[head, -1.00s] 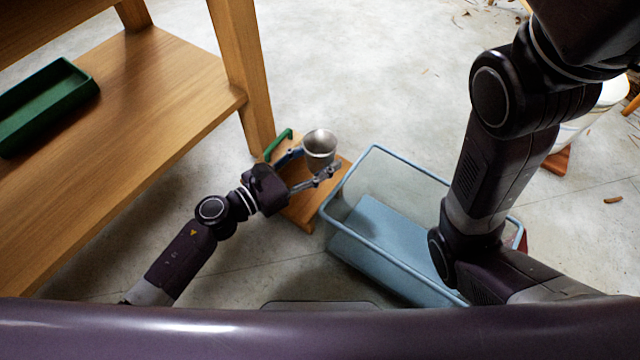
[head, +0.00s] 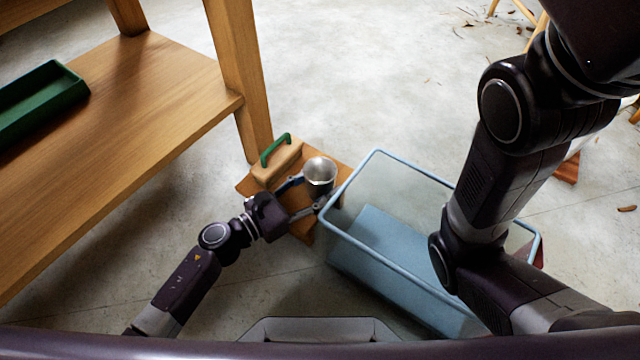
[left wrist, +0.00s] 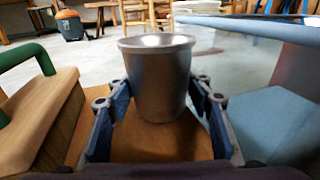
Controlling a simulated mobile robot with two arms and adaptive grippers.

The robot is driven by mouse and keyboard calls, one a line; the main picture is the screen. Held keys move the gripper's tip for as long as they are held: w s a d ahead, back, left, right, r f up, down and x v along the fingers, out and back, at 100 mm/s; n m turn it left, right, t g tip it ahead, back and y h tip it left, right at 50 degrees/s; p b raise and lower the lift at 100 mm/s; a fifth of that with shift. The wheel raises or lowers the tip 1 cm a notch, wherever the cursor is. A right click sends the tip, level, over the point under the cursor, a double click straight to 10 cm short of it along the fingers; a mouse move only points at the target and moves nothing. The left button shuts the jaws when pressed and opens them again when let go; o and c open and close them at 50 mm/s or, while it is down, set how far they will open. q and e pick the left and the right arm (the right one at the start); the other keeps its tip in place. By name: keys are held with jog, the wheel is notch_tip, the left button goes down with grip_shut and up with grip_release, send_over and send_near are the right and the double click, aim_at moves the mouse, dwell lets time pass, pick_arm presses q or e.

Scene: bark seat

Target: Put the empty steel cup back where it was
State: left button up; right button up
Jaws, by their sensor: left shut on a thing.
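The steel cup (head: 319,172) is upright between the fingers of my left gripper (head: 308,194), which is shut on it. In the left wrist view the cup (left wrist: 158,80) stands between the two blue-grey fingers (left wrist: 158,115), its open rim up. It is over the wooden board (head: 290,215); the board also shows under it in the left wrist view (left wrist: 160,142). I cannot tell whether the cup's base touches the board. The cup's inside looks empty in the head view. My right arm crosses the right side; its gripper is out of view.
A wooden block with a green handle (head: 275,150) sits on the board, left of the cup. A light blue bin (head: 380,265) stands close to the board's right. A wooden shelf unit (head: 150,90) with a green tray (head: 45,100) is at left. Open floor lies beyond.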

pick_arm(q)
jog(key=shift+f, duration=0.2)
jog(key=o, duration=1.4)
jog(key=shift+o, duration=0.2)
jog(key=shift+r, duration=0.2)
jog(key=shift+s+a, duration=0.2)
jog(key=shift+a, duration=0.05)
jog(key=p+v, duration=0.3)
jog(key=v, duration=0.8)
jog(key=shift+p, duration=0.4)
jog(key=shift+s+a+r, duration=0.1)
